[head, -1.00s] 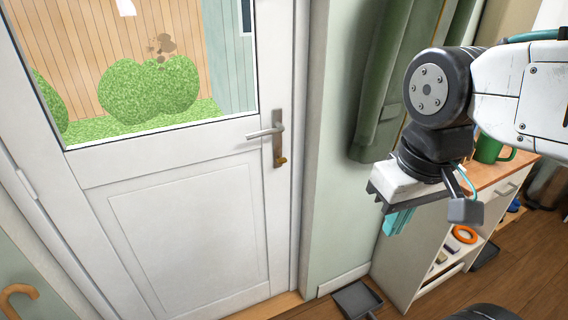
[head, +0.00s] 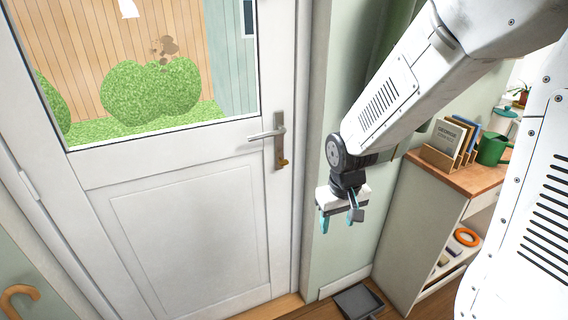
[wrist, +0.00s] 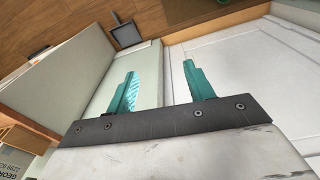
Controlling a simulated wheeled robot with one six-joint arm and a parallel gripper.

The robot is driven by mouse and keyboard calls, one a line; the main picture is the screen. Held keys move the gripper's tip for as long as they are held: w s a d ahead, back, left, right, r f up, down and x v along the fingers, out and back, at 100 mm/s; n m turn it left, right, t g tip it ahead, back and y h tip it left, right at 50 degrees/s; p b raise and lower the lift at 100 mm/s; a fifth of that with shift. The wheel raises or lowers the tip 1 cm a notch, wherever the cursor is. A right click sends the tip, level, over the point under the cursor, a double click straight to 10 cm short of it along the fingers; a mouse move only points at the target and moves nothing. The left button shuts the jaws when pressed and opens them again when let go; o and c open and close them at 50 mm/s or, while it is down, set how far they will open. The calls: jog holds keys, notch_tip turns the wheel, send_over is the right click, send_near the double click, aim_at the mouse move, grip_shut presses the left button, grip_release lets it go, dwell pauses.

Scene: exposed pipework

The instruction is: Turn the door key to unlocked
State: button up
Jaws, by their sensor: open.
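The white door (head: 190,215) is closed at the left in the head view. Its silver lever handle (head: 266,135) sits on a long plate at the door's right edge. The small brass-coloured key (head: 283,162) is at the lower part of that plate; its exact angle is too small to tell. My gripper (head: 338,222) is open and empty, to the right of the key and lower in the picture, in front of the green wall. In the wrist view its teal fingers (wrist: 158,72) are apart, with door panelling (wrist: 235,62) beyond. The key is not visible there.
A cabinet (head: 425,215) with books (head: 458,138) and a green watering can (head: 493,149) on top stands at the right. A dark dustpan (head: 358,301) lies on the floor by the wall. The space in front of the door is clear.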

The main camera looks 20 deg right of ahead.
jog(key=w+f+t, duration=0.4)
jog(key=w+f, duration=0.6)
jog(key=w, duration=0.1)
jog(key=n+t+y, duration=0.1)
jog(key=t+y, duration=0.2)
jog(key=t, duration=1)
send_near(285, 164)
jog(key=w, duration=0.4)
jog(key=shift+w+a+r, duration=0.1)
jog(key=shift+w+a, duration=0.15)
jog(key=w, duration=0.4)
jog(key=w+a, duration=0.1)
jog(key=w, duration=0.1)
jog(key=shift+w, duration=0.4)
jog(key=c, duration=1)
